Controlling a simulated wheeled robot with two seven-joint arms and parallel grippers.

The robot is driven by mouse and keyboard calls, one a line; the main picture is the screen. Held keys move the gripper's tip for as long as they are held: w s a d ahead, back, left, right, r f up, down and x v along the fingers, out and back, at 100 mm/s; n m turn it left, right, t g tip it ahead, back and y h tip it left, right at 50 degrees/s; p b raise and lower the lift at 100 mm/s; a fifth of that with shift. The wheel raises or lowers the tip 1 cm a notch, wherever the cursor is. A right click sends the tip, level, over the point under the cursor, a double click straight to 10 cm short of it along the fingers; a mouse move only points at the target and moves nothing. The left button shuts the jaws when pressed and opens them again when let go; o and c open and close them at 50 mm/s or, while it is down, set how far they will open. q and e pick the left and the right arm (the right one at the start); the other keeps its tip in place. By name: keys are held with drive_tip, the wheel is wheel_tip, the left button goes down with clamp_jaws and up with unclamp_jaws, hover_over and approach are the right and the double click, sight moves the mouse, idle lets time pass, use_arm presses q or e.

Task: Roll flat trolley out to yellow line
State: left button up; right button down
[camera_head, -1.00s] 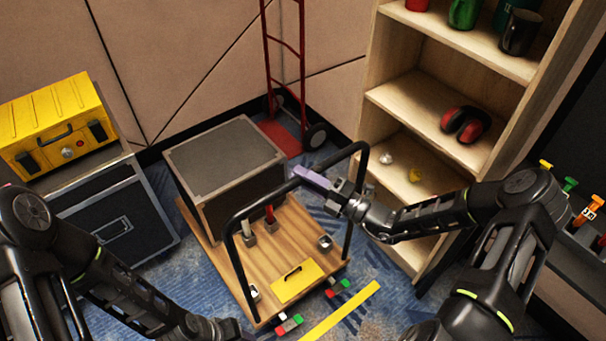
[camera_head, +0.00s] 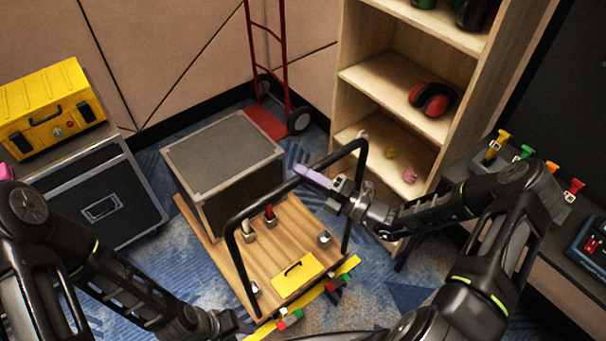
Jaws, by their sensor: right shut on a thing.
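The flat trolley has a wooden deck (camera_head: 222,258) and a black tube handle (camera_head: 240,212). My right gripper (camera_head: 313,178) is shut on the top bar of the handle. My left gripper (camera_head: 240,326) is low at the bottom edge, near the trolley's front left corner; its jaws are too small and dark to read.
A wooden shelf (camera_head: 395,85) with red ear defenders (camera_head: 432,98) stands behind right. A red hand truck (camera_head: 268,122) leans at the back wall. A black case (camera_head: 105,205) bearing a yellow toolbox (camera_head: 50,112) stands left. A dark bench (camera_head: 585,220) is at right. Floor right of the trolley is clear.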

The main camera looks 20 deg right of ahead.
drive_tip(key=shift+f, duration=0.15)
drive_tip(key=c, duration=1.2)
unclamp_jaws()
drive_tip(key=shift+d, duration=0.1)
drive_tip(key=b+v, duration=0.1)
drive_tip(key=v, duration=0.6)
drive_tip(key=shift+s+d+b, duration=0.15)
drive_tip(key=shift+s+b, duration=0.15)
drive_tip(key=shift+b, duration=0.1)
